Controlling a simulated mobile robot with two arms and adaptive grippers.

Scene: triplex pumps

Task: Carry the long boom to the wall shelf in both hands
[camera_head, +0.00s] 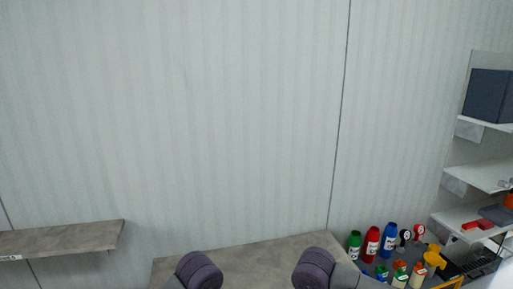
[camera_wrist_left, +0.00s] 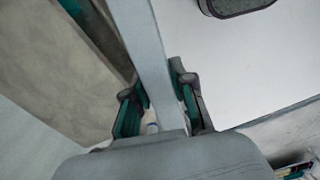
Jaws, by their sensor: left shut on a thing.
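The long boom (camera_wrist_left: 147,45) is a pale grey straight bar, seen only in the left wrist view. It runs from the top edge down between the teal-lined fingers of my left gripper (camera_wrist_left: 156,88), which is shut on it. Both ends of the boom are out of sight. A wall shelf (camera_head: 65,238), a grey-brown board with a small label at its left end, is on the wall at the lower left of the head view. Neither gripper shows in the head view, and my right gripper is in no view.
A grey-brown tabletop (camera_head: 250,261) is at the bottom middle of the head view, behind my two dark arm joints. At right, coloured bottles (camera_head: 371,243) and small items crowd a surface beside white shelves (camera_head: 480,176) holding a dark blue box (camera_head: 488,95). The wall between is bare.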

